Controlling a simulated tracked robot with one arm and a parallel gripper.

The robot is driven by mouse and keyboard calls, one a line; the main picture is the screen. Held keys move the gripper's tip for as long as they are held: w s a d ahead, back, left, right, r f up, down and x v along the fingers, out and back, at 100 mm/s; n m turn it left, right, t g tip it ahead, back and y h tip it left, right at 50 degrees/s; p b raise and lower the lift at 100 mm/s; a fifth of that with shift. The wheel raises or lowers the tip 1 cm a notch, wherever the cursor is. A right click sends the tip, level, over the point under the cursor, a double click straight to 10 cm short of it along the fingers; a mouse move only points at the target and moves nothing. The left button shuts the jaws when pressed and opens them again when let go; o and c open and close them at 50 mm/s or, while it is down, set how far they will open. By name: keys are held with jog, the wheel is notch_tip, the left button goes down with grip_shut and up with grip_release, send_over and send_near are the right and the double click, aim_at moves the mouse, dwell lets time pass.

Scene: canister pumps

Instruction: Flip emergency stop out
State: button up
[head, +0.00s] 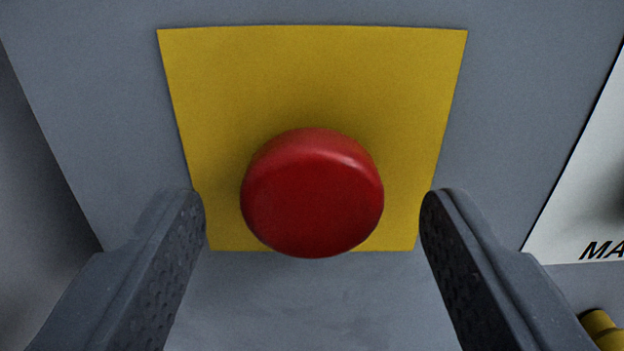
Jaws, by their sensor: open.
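The emergency stop is a round red mushroom button (312,193) in the middle of the head view. It stands out from a yellow square plate (312,75) on a grey panel. My gripper (312,205) is open, with one dark, dimpled finger to the left of the button and the other to the right. A gap shows between each finger and the button, so neither appears to touch it. The button's stem is hidden behind its cap.
The grey panel (90,90) has an edge at the left. At the right is a white label (590,190) with the partial letters "MA". A yellow cylindrical part (603,328) shows at the lower right corner, near the right finger.

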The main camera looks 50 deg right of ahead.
jog(key=shift+w+d, duration=0.15)
grip_shut()
jog(key=shift+p+v, duration=0.35)
jog(key=shift+v, duration=0.5)
grip_release()
jog(key=shift+r, duration=0.15)
